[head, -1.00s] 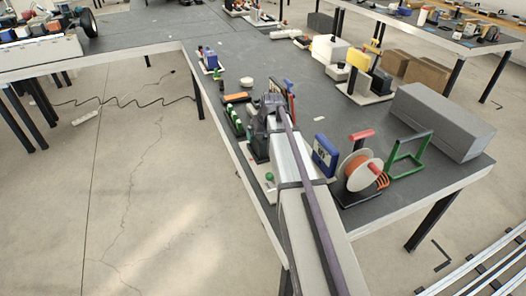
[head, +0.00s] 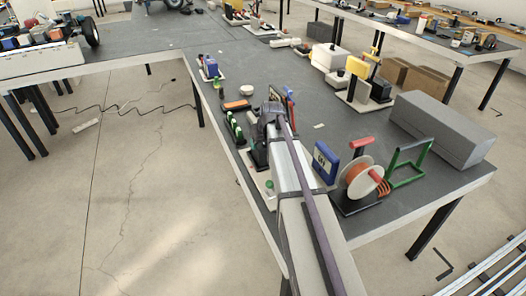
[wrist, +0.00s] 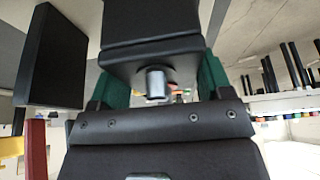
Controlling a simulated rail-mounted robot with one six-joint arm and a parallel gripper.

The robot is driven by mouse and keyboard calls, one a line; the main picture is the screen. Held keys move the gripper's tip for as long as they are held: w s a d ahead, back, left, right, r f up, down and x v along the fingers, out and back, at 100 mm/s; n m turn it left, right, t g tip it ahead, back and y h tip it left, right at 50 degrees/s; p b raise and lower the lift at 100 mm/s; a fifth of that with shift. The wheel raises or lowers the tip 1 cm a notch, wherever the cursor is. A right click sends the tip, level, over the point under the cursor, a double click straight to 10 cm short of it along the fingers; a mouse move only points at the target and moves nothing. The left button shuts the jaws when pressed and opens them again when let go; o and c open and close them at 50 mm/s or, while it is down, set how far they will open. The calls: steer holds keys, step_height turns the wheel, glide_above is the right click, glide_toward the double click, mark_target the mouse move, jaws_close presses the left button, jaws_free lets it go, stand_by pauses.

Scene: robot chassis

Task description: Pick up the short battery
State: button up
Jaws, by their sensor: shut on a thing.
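In the wrist view my gripper (wrist: 162,78) has its two green fingers on either side of a dark block with a short silver stub, which I take to be the short battery (wrist: 150,22). The jaws are shut on it. Its far part runs out of the top of the picture. In the head view my gripper (head: 272,110) is over the left part of the dark table, near its left edge. The arm and gripper hide the battery there, so I cannot tell whether it touches the table.
A black tray with green pieces (head: 235,127) lies left of my gripper. A blue box (head: 325,161), a cable reel (head: 358,178) and a green frame (head: 408,163) stand right of my arm. Another dark block (wrist: 52,58) is at left in the wrist view. The table's middle is fairly clear.

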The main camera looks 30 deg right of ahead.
jaws_close()
step_height(320, 180, up, 10)
steer(key=p, duration=1)
